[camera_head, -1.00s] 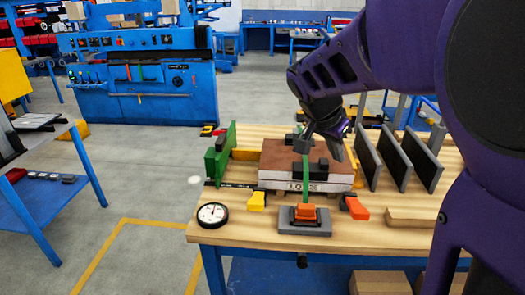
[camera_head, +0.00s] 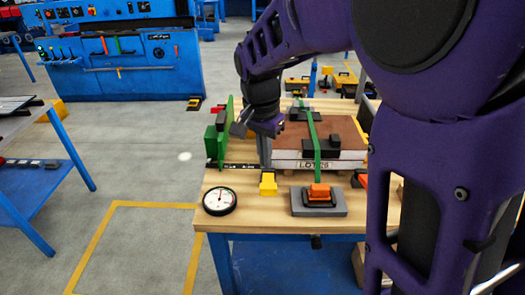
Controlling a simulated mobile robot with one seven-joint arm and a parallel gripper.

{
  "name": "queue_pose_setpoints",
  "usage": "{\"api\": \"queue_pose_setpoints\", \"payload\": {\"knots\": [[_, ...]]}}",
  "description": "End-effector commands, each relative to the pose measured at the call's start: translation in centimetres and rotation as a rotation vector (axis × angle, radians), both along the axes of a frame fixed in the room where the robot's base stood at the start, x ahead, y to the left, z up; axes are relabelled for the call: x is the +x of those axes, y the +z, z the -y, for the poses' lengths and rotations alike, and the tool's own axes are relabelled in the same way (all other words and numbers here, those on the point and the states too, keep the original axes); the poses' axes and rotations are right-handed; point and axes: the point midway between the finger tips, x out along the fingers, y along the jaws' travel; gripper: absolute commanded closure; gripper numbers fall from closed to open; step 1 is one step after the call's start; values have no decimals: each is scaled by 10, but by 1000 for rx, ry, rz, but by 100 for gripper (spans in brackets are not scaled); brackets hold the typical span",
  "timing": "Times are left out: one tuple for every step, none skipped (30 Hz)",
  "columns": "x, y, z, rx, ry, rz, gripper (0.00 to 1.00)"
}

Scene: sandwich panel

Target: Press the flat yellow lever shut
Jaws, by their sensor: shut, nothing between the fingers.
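A small yellow lever piece (camera_head: 267,184) sits on the wooden bench, by the front left corner of the panel. I cannot tell from this view how far it is raised. The sandwich panel (camera_head: 315,163), with a brown top and a white edge marked with a lot label, lies behind it to the right. My gripper (camera_head: 264,160) points down at the panel's left end, behind and above the yellow piece. Its fingers appear together as one grey bar, shut and empty. A gap seems to show between them and the yellow piece. An orange lever (camera_head: 361,178) is partly hidden by my arm.
A green strap (camera_head: 313,135) crosses the panel to an orange buckle (camera_head: 319,191) on a grey plate. A green upright block (camera_head: 219,136) stands left of my gripper. A round dial gauge (camera_head: 219,201) lies at the bench's front left. My arm covers the right side of the bench.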

Motion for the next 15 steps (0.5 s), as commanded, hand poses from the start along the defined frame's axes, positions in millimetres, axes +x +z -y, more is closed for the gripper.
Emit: {"api": "queue_pose_setpoints", "payload": {"knots": [[0, 0, 0, 0, 0, 0, 100], [0, 0, 0, 0, 0, 0, 100], [0, 0, 0, 0, 0, 0, 100], [0, 0, 0, 0, 0, 0, 100], [0, 0, 0, 0, 0, 0, 100], [0, 0, 0, -1, 0, 1, 100], [0, 0, 0, -1, 0, 1, 100], [0, 0, 0, -1, 0, 1, 100], [0, -1, 0, -1, 0, 1, 100], [0, -2, 0, -1, 0, 1, 100], [0, -3, 0, -1, 0, 1, 100], [0, -5, 0, -1, 0, 0, 100], [0, -7, 0, -1, 0, 0, 100], [1, -10, 1, -1, 0, 0, 100], [1, -13, 1, -1, 0, 0, 100]]}}
